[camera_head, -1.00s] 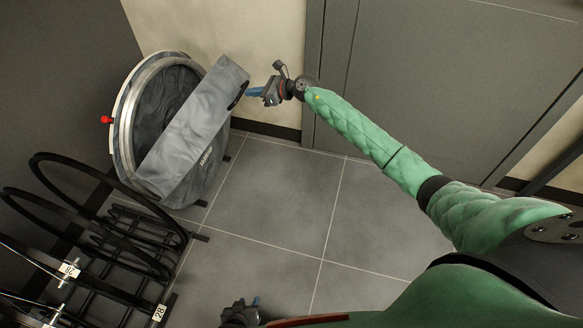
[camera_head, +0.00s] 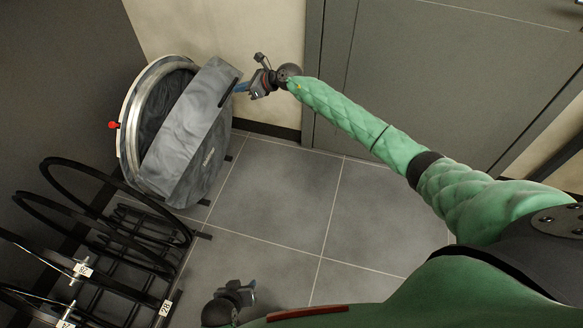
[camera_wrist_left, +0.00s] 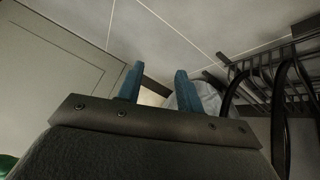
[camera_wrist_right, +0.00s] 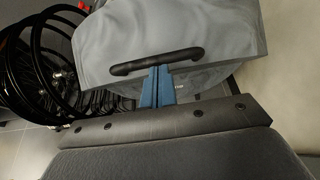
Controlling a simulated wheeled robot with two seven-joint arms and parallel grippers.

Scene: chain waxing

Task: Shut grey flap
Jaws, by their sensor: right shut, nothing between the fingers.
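The grey flap (camera_head: 187,135) is a stiff fabric panel hanging across the round grey bag (camera_head: 205,175) by the wall. It covers the lower right part, and the opening with its pale metal rim (camera_head: 130,120) shows dark folds inside on the upper left. The flap has a black handle (camera_wrist_right: 156,62). My right gripper (camera_head: 240,87) is shut, with its fingertips at the handle in the right wrist view; I cannot tell whether they touch it. My left gripper (camera_head: 250,287) is open and empty, low over the floor; its blue fingers (camera_wrist_left: 155,85) are spread apart.
A black bike rack (camera_head: 130,225) with wheel hoops and number tags stands at the lower left. A red knob (camera_head: 113,125) sticks out from the bag's left side. A grey door (camera_head: 450,80) is behind my right arm. The tiled floor (camera_head: 285,190) in the middle is clear.

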